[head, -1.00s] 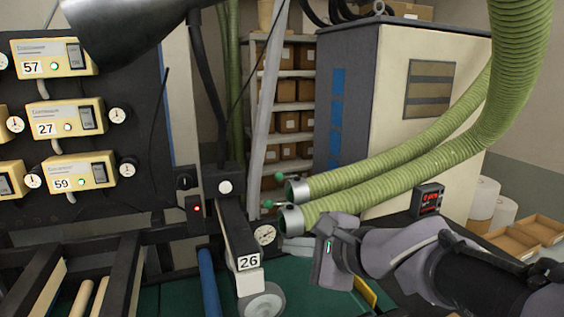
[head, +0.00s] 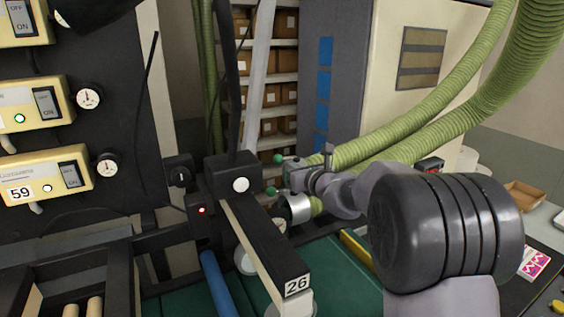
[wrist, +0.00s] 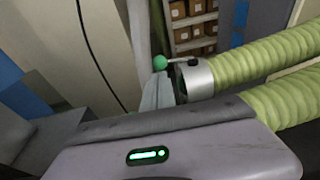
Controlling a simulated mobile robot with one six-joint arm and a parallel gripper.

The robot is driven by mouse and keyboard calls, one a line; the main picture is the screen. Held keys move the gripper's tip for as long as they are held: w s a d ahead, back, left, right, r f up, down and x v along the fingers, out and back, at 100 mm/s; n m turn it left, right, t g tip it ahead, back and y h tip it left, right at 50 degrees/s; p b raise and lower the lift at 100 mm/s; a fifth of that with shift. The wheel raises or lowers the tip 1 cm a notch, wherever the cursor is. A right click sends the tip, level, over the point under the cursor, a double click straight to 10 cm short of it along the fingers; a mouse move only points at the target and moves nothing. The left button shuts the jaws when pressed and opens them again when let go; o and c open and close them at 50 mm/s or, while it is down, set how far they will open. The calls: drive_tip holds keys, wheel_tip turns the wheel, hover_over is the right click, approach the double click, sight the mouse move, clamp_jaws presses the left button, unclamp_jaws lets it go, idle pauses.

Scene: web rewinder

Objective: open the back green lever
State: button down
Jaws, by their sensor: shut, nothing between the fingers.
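The back green lever (head: 278,158) has a small green ball knob. It sits at the metal end of the back green hose (head: 400,127), which my gripper partly hides in the head view. In the wrist view the lever's knob (wrist: 160,62) and thin rod stand beside the metal collar (wrist: 197,76). My gripper (head: 290,168) is at the back hose's end, close to the knob. Its fingers (wrist: 158,88) are shut and empty, with the tips just below the knob in the picture. I cannot tell whether they touch it. The front green lever (head: 270,190) is lower, by the front collar (head: 297,208).
The front green hose (head: 420,145) runs beside the back one. The black arm labelled 26 (head: 262,235) and a gauge stand left of the hoses. A grey cabinet (head: 345,70) and shelves of boxes (head: 285,60) are behind. A yellow bar (head: 355,245) lies below my arm.

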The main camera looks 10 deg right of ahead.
sight(278, 158)
drive_tip(key=p+x, duration=0.1)
drive_tip(key=x, duration=0.5)
drive_tip(key=shift+w, duration=0.1)
drive_tip(key=shift+w, duration=0.1)
drive_tip(key=shift+w+a, duration=0.15)
drive_tip(key=shift+w, duration=0.1)
drive_tip(key=shift+w+a+b, duration=0.35)
drive_tip(key=shift+a+b, duration=0.05)
drive_tip(key=shift+b, duration=0.15)
drive_tip(key=shift+s+r, duration=0.1)
drive_tip(key=shift+r, duration=0.2)
drive_tip(key=shift+d, duration=0.1)
